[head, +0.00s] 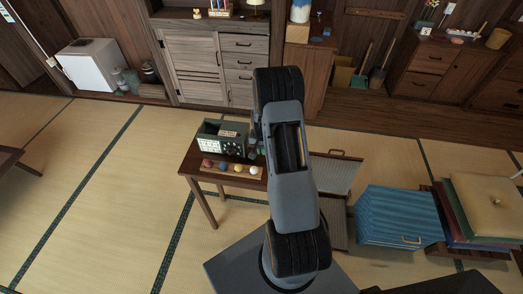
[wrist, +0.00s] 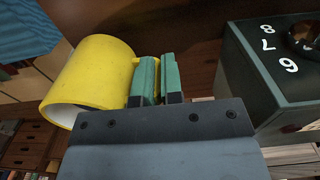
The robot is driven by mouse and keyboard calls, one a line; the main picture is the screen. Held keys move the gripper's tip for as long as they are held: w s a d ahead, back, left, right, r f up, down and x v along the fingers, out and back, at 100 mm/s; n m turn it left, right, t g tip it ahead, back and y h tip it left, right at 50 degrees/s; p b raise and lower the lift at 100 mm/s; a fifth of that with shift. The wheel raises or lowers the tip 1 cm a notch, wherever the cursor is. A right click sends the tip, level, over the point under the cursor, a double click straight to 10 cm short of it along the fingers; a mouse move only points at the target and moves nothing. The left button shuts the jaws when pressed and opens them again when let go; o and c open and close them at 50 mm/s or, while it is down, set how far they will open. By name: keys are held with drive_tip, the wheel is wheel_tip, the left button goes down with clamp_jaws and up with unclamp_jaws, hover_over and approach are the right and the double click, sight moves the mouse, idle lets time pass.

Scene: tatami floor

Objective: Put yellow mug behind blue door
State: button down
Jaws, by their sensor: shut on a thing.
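The yellow mug (wrist: 90,75) is in the left part of the wrist view, tilted, with its pale open rim toward the lower left. My gripper (wrist: 158,78) has its green fingers shut on the mug at its right side, seemingly at the handle. In the head view my arm hides the mug and most of my gripper. A blue slatted panel with a brass handle (head: 397,215), which looks like the blue door, faces up at the right of the head view. It appears closed. A blue surface also shows in the wrist view's upper left corner (wrist: 25,28).
A dark wooden table (head: 204,203) holds a dark green box with dials (head: 210,147) and several small coloured balls (head: 238,168). The box is close at the right in the wrist view (wrist: 262,75). Stacked cushions (head: 490,205) lie right of the blue panel.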

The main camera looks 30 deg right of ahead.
drive_tip(key=shift+f, duration=0.6)
drive_tip(key=shift+f, duration=0.1)
drive_tip(key=shift+f, duration=0.1)
drive_tip(key=c, duration=1.3)
unclamp_jaws()
drive_tip(key=shift+o, duration=0.2)
